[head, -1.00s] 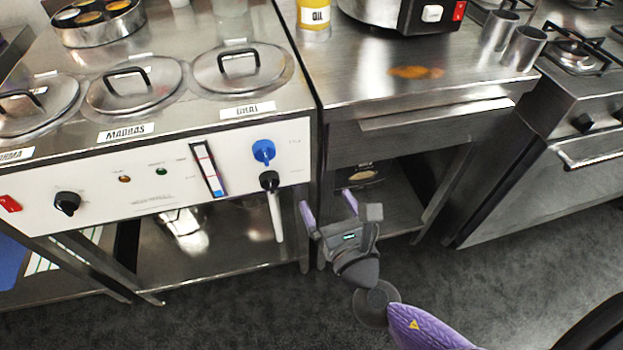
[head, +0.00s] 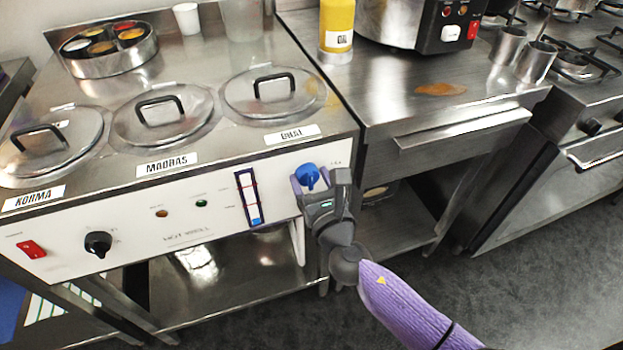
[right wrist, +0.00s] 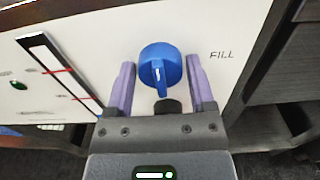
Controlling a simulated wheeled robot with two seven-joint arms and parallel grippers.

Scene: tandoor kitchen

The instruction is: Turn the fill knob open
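The blue fill knob (head: 307,176) is on the right end of the white front panel, under the DHAL label. In the right wrist view the knob (right wrist: 160,66) has a white mark and the word FILL to its right. My right gripper (head: 318,184) is at the knob. In the right wrist view its purple fingers (right wrist: 160,82) stand open on either side of the knob, with a gap showing on each side. A black part below the knob is partly hidden by the gripper. My left gripper is not in view.
A level gauge (head: 249,198) with red marks is left of the knob. A black knob (head: 98,244) and a red switch (head: 32,249) are farther left. Lidded pots sit above the panel. A steel counter (head: 400,100) stands to the right.

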